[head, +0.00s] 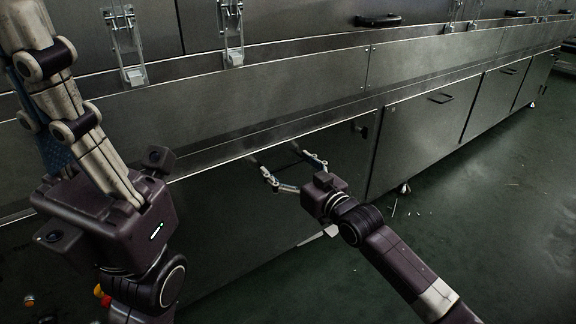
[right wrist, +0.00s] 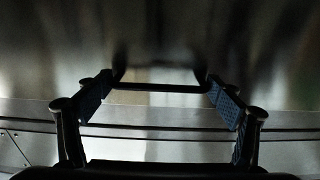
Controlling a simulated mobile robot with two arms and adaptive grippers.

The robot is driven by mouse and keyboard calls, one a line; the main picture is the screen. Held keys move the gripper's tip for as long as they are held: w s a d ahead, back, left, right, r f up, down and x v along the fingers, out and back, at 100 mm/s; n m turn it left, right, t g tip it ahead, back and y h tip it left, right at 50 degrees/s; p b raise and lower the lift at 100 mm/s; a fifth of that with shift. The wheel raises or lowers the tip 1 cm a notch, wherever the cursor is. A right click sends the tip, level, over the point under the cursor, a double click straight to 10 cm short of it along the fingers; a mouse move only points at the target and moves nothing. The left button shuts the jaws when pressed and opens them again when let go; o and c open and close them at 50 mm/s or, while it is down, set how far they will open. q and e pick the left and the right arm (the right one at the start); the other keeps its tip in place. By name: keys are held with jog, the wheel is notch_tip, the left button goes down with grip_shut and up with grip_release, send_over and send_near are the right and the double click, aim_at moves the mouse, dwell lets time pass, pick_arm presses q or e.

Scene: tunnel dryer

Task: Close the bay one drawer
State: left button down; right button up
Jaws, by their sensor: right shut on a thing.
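The bay one drawer front (head: 235,220) appears to be the dark metal panel low in the machine, left of centre in the head view. How far it stands out is hard to tell in the dark. My right gripper (head: 276,155) is at its upper part, shut on the drawer's handle. In the right wrist view the handle (right wrist: 160,88) is a thin dark bar spanning between the two blue-padded fingers, in front of shiny metal. My left gripper (head: 45,85) is raised at the far left, close to the camera; its fingertips are cut off or unclear.
Metal latches (head: 125,45) line the upper housing. The dark green floor (head: 490,220) at right is open, with small pale scraps. Small coloured objects (head: 101,294) show at lower left.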

jog(key=o, duration=1.4)
jog(key=shift+w+d+r, duration=0.1)
jog(key=shift+w+d, duration=0.05)
jog(key=shift+o, duration=0.2)
jog(key=v, duration=1.2)
